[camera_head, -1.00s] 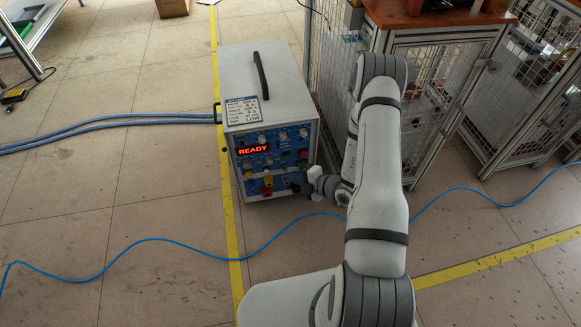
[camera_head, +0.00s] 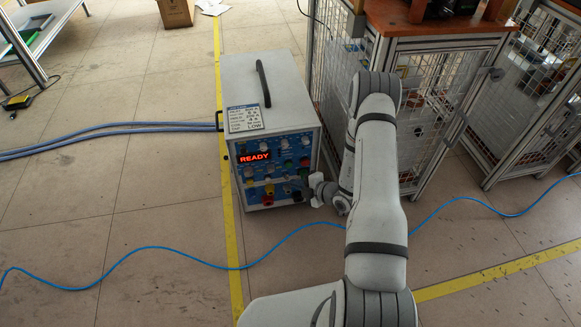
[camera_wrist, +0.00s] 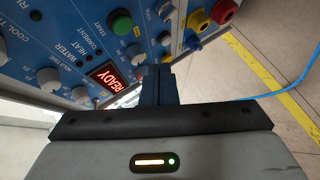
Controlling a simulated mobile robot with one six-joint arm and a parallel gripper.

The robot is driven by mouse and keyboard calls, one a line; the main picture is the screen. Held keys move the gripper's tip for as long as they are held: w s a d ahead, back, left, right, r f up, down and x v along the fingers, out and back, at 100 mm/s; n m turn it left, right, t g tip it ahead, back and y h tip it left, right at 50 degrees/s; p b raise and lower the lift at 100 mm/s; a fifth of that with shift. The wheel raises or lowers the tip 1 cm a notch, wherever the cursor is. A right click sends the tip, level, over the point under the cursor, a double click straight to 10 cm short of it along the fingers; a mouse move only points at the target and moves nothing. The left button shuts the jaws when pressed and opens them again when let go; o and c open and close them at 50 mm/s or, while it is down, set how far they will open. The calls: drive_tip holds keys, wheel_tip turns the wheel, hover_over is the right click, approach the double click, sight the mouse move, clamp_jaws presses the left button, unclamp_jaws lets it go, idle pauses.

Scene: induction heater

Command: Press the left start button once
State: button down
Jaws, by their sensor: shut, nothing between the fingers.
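The induction heater (camera_head: 262,92) is a light box with a blue front panel and a red READY display (camera_head: 254,157). The display also shows in the wrist view (camera_wrist: 112,80). There, a round green button (camera_wrist: 122,23) sits beside the word START at the upper left; I cannot tell whether it is the left one. My gripper (camera_wrist: 155,72) is shut and empty, its dark fingertips close to the panel, below and right of the green button. I cannot tell whether they touch the panel. In the head view my gripper (camera_head: 311,184) is at the panel's right side, its tips partly hidden.
Beside the fingertips are grey knobs (camera_wrist: 135,53), a yellow socket (camera_wrist: 196,20) and a red socket (camera_wrist: 223,11). A mesh-sided workbench (camera_head: 430,100) stands close to the heater's right. A blue cable (camera_head: 150,250) crosses the floor in front. Floor left of the heater is mostly clear.

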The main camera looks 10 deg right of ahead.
drive_tip(key=shift+w+b, duration=0.35)
drive_tip(key=shift+w, duration=2.05)
drive_tip(key=shift+w, duration=0.15)
drive_tip(key=shift+w, duration=0.25)
drive_tip(key=shift+w, duration=0.45)
idle(0.6)
idle(0.3)
drive_tip(key=shift+s, duration=0.85)
drive_tip(key=s+p, duration=0.1)
drive_tip(key=s, duration=0.4)
